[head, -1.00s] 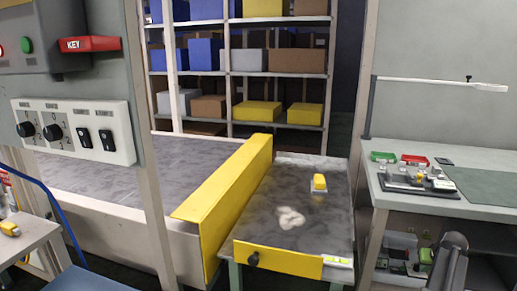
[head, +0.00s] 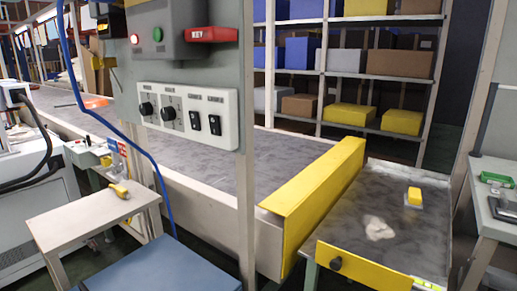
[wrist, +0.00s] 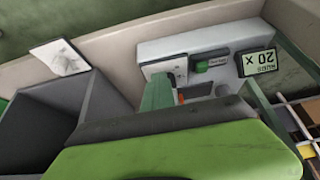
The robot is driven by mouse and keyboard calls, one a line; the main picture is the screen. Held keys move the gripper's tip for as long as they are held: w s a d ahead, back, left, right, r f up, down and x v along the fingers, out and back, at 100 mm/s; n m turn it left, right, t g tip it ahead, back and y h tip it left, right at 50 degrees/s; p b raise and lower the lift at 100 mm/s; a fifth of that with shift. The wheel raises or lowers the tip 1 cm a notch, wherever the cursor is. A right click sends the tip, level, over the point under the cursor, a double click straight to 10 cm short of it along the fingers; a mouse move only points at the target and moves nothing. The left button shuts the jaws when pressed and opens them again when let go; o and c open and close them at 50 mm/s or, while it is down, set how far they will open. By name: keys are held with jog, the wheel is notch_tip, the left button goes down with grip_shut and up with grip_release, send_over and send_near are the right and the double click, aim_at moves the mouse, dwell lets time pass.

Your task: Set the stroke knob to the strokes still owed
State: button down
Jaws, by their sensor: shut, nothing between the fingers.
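A pale panel (head: 188,116) on the grey post in the head view carries two black knobs, a left one (head: 146,108) and a right one (head: 168,113), with two black switches beside them. Their labels are too small to read, so I cannot tell which knob is the stroke knob. The wrist view is upside down. In it my gripper (wrist: 158,92), green and shut, shows in front of a white unit (wrist: 205,45) with a small plate and a green-labelled part. I cannot tell whether it touches the unit. A card (wrist: 258,62) there reads "20 X". The head view does not show my gripper.
A yellow guard (head: 315,190) stands between the conveyor (head: 210,150) and a metal table (head: 350,205) bearing a yellow block (head: 414,196). A black knob (head: 337,263) sits on the table's yellow front. A small side table (head: 75,222) and a blue surface (head: 160,268) lie at left.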

jog(key=shift+w+a, duration=0.25)
jog(key=shift+a, duration=0.2)
jog(key=shift+w+a, duration=0.35)
jog(key=shift+w, duration=0.1)
dwell(0.4)
notch_tip(320, 180, up, 6)
jog(key=p, duration=0.6)
jog(key=shift+s+a, duration=0.3)
